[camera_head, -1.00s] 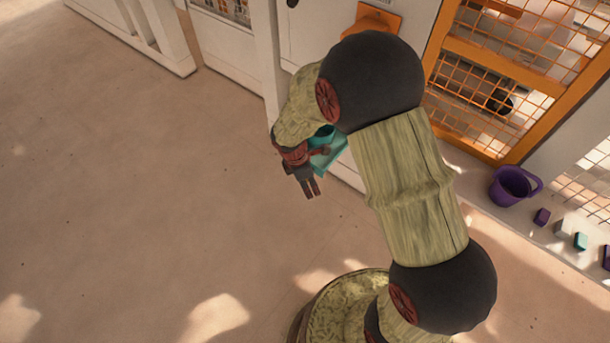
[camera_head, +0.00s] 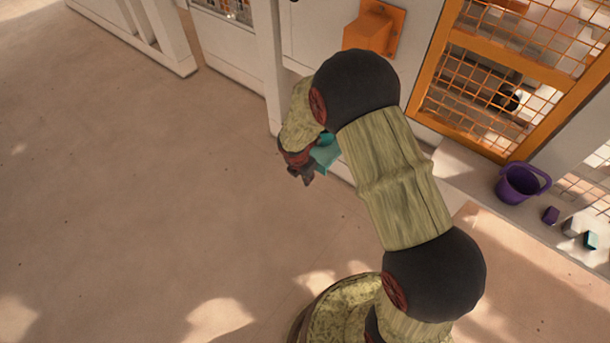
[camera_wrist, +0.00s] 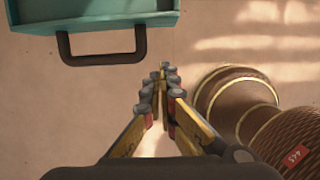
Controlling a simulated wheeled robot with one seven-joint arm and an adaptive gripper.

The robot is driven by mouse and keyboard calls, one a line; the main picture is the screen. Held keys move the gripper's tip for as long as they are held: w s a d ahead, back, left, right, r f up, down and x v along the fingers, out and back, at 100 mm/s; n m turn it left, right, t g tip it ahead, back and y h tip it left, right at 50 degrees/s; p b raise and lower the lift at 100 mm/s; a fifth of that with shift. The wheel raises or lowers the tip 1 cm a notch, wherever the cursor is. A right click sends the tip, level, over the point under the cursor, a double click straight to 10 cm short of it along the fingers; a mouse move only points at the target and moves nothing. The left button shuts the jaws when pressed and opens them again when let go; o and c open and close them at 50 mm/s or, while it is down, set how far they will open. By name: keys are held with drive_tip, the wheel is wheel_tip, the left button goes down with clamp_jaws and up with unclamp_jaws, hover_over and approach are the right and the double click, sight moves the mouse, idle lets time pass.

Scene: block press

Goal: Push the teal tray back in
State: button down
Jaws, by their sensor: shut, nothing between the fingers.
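The teal tray (camera_head: 326,153) sticks out from the white machine front, mostly hidden behind my arm in the head view. In the wrist view the tray's front edge (camera_wrist: 95,23) crosses the top left, with a dark handle (camera_wrist: 102,58) on it. My gripper (camera_head: 306,179) is in front of the tray in the head view, partly hidden by my wrist. In the wrist view my gripper (camera_wrist: 163,70) has its fingertips together and empty, just right of the handle and apart from it.
An orange box-shaped fixture (camera_head: 374,32) is on the white front above my arm. An orange mesh door (camera_head: 490,85) stands to the right. A purple bucket (camera_head: 518,184) and several small blocks lie at the right. The floor on the left is clear.

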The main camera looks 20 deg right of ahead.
drive_tip(key=w+d, duration=0.1)
drive_tip(key=w+d+b, duration=0.1)
drive_tip(key=d, duration=0.1)
drive_tip(key=shift+w+d+f, duration=0.15)
drive_tip(key=shift+w+f, duration=0.05)
drive_tip(key=shift+f, duration=0.15)
drive_tip(key=w+d+p, duration=0.3)
drive_tip(key=w+d, duration=0.1)
drive_tip(key=d, duration=0.1)
drive_tip(key=w+d+p, duration=0.4)
drive_tip(key=d, duration=0.2)
drive_tip(key=w+d+p, duration=0.4)
drive_tip(key=d, duration=0.2)
drive_tip(key=shift+w+d, duration=0.1)
drive_tip(key=shift+w, duration=0.15)
drive_tip(key=shift+r, duration=0.1)
